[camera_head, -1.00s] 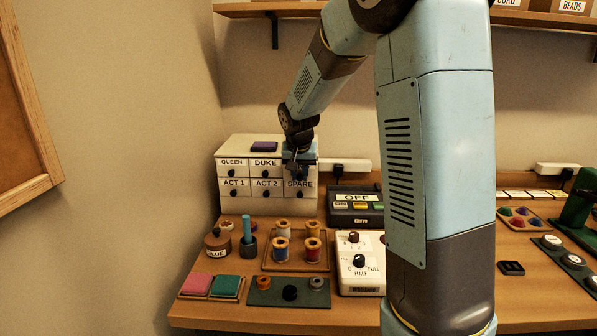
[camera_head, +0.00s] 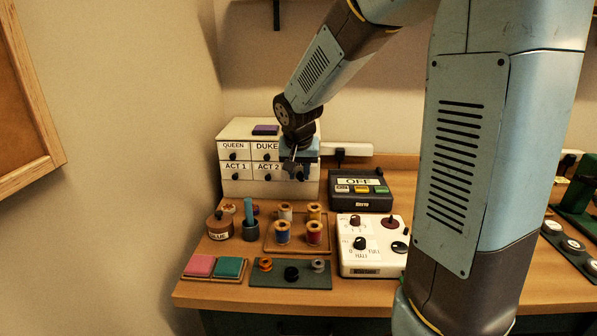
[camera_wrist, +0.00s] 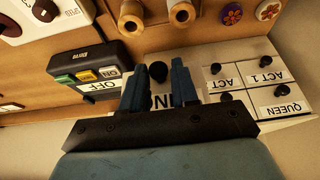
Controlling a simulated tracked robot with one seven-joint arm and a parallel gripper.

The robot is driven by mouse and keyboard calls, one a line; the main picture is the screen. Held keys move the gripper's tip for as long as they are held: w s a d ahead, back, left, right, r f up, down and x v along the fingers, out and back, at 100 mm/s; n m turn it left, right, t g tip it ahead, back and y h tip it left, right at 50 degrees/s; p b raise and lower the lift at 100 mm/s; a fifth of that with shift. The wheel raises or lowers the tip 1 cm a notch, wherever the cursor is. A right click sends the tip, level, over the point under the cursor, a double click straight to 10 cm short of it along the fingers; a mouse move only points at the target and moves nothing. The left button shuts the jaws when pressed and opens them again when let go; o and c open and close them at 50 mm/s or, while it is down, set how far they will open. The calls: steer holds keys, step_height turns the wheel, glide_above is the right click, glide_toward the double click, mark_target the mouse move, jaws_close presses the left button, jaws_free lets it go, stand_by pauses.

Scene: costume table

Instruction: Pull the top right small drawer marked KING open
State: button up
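The white drawer cabinet (camera_head: 226,187) stands at the back left of the table. My gripper (camera_head: 291,166) is at its top right corner and hides most of the KING drawer and the SPARE label in the head view. In the wrist view, the KING drawer (camera_wrist: 188,101) has part of its label showing, the rest hidden by the gripper. Its face appears to stand out from the neighbouring fronts. Its dark round knob (camera_wrist: 158,72) sits between the two blue fingers of my gripper (camera_wrist: 159,65), which are close on both sides.
A dark box marked OFF (camera_head: 357,198) stands just right of the cabinet. Thread spools (camera_head: 282,232) on a tray, a glue pot (camera_head: 220,225) and a white dial box (camera_head: 372,262) stand in front.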

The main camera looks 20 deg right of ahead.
steer(key=o, duration=0.3)
steer(key=v, duration=1.3)
steer(key=shift+r, duration=0.3)
steer(key=s+d+f+n, duration=0.1)
steer(key=s+d, duration=0.1)
steer(key=s, duration=0.8)
steer(key=s+d+f+n+t+y, duration=0.1)
steer(key=s+d+n, duration=0.1)
steer(key=s, duration=0.9)
steer(key=shift+s+d+n, duration=0.25)
steer(key=shift+d+n, duration=0.05)
steer(key=shift+d, duration=0.4)
